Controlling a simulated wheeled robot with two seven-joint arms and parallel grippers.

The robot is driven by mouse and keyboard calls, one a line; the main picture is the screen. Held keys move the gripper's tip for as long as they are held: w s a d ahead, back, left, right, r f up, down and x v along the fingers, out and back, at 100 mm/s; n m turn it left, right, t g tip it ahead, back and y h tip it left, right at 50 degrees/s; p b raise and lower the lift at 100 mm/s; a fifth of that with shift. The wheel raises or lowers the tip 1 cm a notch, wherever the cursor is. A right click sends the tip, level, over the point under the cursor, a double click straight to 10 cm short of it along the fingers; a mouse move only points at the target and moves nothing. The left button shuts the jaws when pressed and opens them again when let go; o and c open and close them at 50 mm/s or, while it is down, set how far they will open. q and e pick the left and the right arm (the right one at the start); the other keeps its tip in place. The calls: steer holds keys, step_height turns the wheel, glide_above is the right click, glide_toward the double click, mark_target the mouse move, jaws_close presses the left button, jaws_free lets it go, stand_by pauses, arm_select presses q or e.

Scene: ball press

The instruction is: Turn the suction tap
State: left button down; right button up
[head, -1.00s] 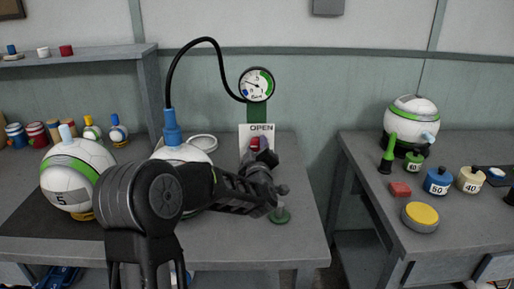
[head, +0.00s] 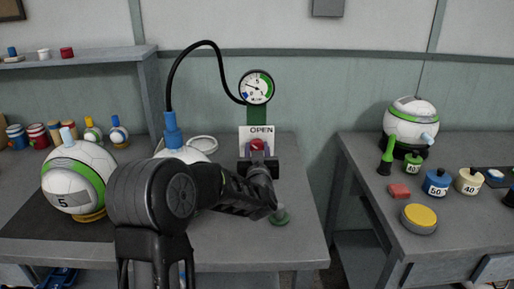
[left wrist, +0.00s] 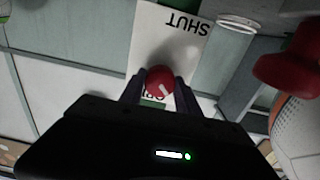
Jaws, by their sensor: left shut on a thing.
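In the left wrist view, the knob (left wrist: 160,82) has a short white mark and sits between my two fingers. "SHUT" shows upside down on the plate (left wrist: 176,30), and the other word is mostly covered. My left gripper (head: 258,163) is shut on the knob, its arm reaching over the table from the front. My right gripper is out of view.
A round gauge (head: 256,87) with a black hose stands above the tap. A ball (head: 76,178) marked 5 sits at left. A ball under a blue fitting (head: 171,129) is partly behind my arm. The right table (head: 350,150) holds weights.

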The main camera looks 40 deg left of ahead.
arm_select(q)
steer(key=m+p, duration=0.2)
steer(key=m, duration=0.2)
steer(key=shift+r+m, duration=0.15)
steer(key=shift+m, duration=0.25)
steer(key=m+p, duration=0.2)
steer(key=m, duration=0.2)
steer(key=shift+m, duration=0.3)
steer(key=c, duration=0.9)
jaws_free()
steer(key=v, duration=0.7)
steer(key=shift+s+d+b, duration=0.25)
steer(key=shift+s+b, duration=0.05)
